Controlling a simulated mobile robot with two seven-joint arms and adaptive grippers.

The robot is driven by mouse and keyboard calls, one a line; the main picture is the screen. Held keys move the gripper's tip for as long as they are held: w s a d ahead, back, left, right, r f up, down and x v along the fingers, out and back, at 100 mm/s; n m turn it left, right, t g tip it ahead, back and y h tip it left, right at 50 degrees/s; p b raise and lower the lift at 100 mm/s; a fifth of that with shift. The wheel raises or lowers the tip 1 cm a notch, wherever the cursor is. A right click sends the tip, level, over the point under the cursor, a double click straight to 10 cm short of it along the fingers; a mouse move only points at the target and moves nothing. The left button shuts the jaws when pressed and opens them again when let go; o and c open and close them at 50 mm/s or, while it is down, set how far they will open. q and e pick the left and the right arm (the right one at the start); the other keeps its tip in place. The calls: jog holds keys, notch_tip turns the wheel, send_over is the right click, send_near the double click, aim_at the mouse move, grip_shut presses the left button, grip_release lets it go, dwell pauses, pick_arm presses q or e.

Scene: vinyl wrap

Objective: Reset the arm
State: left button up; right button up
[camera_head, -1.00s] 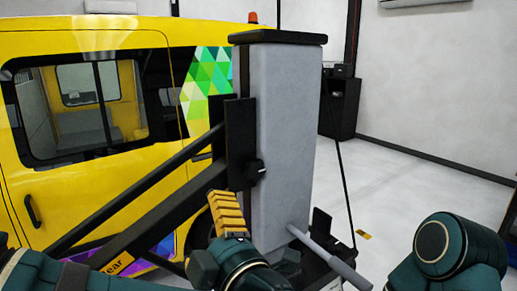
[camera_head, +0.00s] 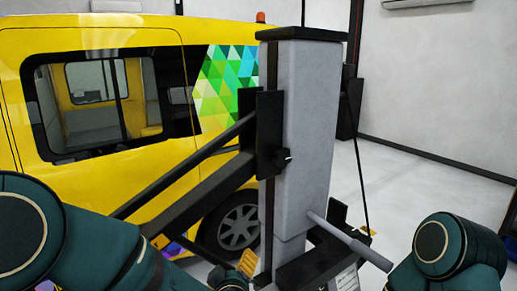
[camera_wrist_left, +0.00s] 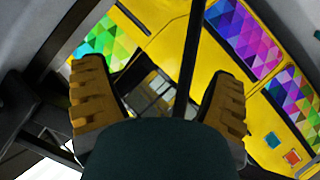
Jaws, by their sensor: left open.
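My left gripper (camera_wrist_left: 160,85) is open, with its two yellow ridged fingers apart and nothing seen held between them. My left arm (camera_head: 75,240) fills the lower left. My right arm (camera_head: 455,255) shows at the lower right, bent, with its gripper out of view.
A yellow van (camera_head: 110,115) with green and purple triangle wrap stands at the left. A grey lift post (camera_head: 310,140) with black lift arms (camera_head: 205,205) is close ahead. A grey bar (camera_head: 348,240) sticks out from it. Open pale floor (camera_head: 420,190) lies to the right.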

pick_arm(q)
notch_tip(320, 180, down, 12)
jog(key=s+a+m+g+h, duration=0.1)
jog(key=s+m+g+h, duration=0.1)
jog(key=m+g, duration=0.1)
jog(key=s+a+f+m+g+h, duration=0.1)
jog(key=s+f+m+g, duration=0.1)
jog(key=s+f+g, duration=0.2)
jog(key=s+a+f+m+g+h+b, duration=0.1)
jog(key=s+f+g, duration=0.3)
jog(key=s+f, duration=0.6)
notch_tip(320, 180, down, 4)
jog(key=shift+s+a+r+m+g+h, duration=0.15)
jog(key=shift+s+a+m+g+h, duration=0.2)
jog(key=shift+a+m+h, duration=0.3)
